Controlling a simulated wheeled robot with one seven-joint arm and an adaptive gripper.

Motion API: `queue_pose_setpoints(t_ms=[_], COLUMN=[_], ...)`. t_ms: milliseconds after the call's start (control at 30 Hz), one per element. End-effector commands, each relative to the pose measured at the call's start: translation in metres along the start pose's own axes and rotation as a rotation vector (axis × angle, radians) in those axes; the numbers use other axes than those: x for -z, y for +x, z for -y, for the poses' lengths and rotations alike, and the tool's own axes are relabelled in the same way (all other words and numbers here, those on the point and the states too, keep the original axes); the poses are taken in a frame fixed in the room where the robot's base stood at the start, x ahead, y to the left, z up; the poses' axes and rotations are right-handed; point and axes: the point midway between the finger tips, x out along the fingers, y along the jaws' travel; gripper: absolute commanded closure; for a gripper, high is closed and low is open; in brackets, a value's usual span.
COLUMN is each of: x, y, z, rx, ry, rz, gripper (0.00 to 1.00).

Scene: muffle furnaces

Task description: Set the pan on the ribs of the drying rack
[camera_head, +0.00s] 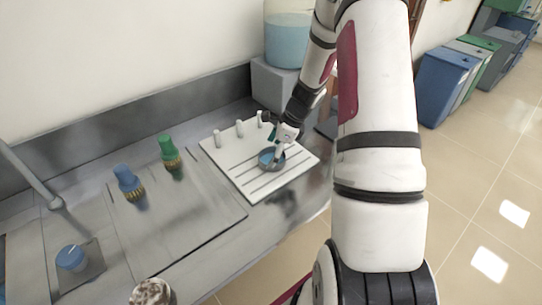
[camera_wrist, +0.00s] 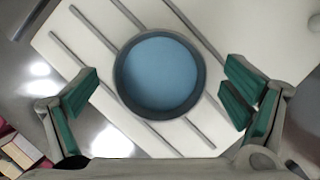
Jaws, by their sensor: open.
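The pan (camera_head: 271,158) is a small round dish with a dark grey rim and a blue inside. It sits on the white ribbed drying rack (camera_head: 246,184), over the grey ribs, and looks level. In the wrist view the pan (camera_wrist: 160,75) lies between and just ahead of my gripper's fingers, with the rack (camera_wrist: 85,60) beneath it. My gripper (camera_wrist: 158,105) is open, with its green-padded fingers spread on both sides of the pan and apart from its rim. In the head view my gripper (camera_head: 283,146) is just above the pan and partly covers it.
White pegs (camera_head: 239,128) stand along the rack's back edge. A green-topped brush (camera_head: 169,152) and a blue-topped brush (camera_head: 128,182) stand left of the rack. A blue item (camera_head: 71,257) is near the tap (camera_head: 50,195). A large container (camera_head: 287,38) stands behind.

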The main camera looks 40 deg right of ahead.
Motion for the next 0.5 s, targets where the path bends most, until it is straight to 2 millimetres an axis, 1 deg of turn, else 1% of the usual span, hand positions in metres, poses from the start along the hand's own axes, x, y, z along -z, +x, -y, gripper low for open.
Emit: queue_pose_setpoints(t_ms=[100, 300, 400, 500], x=[-0.001, -0.001, -0.001, -0.001], y=[-0.025, -0.066, -0.082, -0.094], z=[0.002, 0.001, 0.001, 0.001], rx=[0.006, 0.004, 0.003, 0.003], ry=[-0.001, -0.001, -0.002, 0.000], rz=[0.000, 0.000, 0.000, 0.000], gripper=[0.06, 0.06, 0.06, 0.06])
